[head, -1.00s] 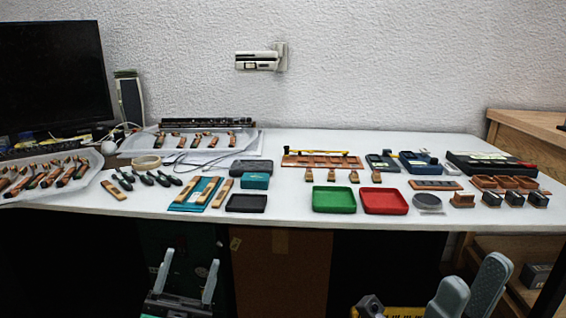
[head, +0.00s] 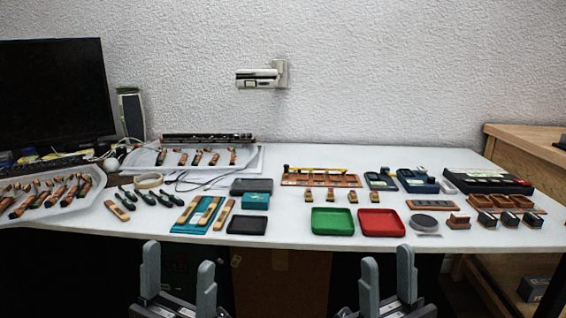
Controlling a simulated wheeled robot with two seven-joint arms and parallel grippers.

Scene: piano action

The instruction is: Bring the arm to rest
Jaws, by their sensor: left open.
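My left gripper (head: 178,275) is at the bottom left of the head view, in front of the table's front edge. Its two grey fingers point up and stand apart, with nothing between them. My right gripper (head: 388,277) is at the bottom, right of centre, also in front of the table edge. Its two fingers stand apart and hold nothing. Both grippers are clear of the table (head: 290,222) and touch none of the parts on it. The lower parts of both arms are outside the frame.
On the table stand a green tray (head: 332,221), a red tray (head: 381,222), a black tray (head: 246,225) and a teal mat (head: 183,228) with wooden pieces. Trays of hammer parts (head: 57,195) lie at left. A monitor (head: 55,95) stands behind. A wooden cabinet (head: 525,150) is at right.

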